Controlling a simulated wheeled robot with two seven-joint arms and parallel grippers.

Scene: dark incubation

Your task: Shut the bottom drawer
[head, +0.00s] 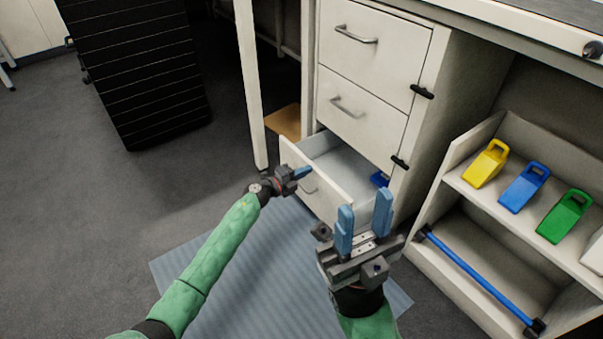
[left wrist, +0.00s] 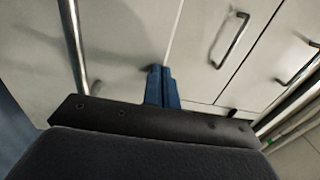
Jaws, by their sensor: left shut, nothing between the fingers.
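The bottom drawer (head: 298,168) of the white cabinet is pulled partly open, with its pale inside showing. A blue object (head: 379,179) lies at its back right. My left gripper (head: 303,172) is shut and empty, with its blue fingertips over or against the drawer's front near its top edge; I cannot tell whether they touch. In the left wrist view its closed fingers (left wrist: 162,88) point at a white panel, with a handle (left wrist: 75,50) to the left. My right gripper (head: 364,222) is open and empty, in front of the drawer's right end, hiding part of it.
Two shut drawers with handles (head: 356,34) sit above, with black latches (head: 421,91) on the cabinet's right edge. An open shelf (head: 470,195) at right holds yellow, blue and green holders and a blue bar. A blue mat (head: 230,285) covers the floor. A table leg (head: 250,90) stands left.

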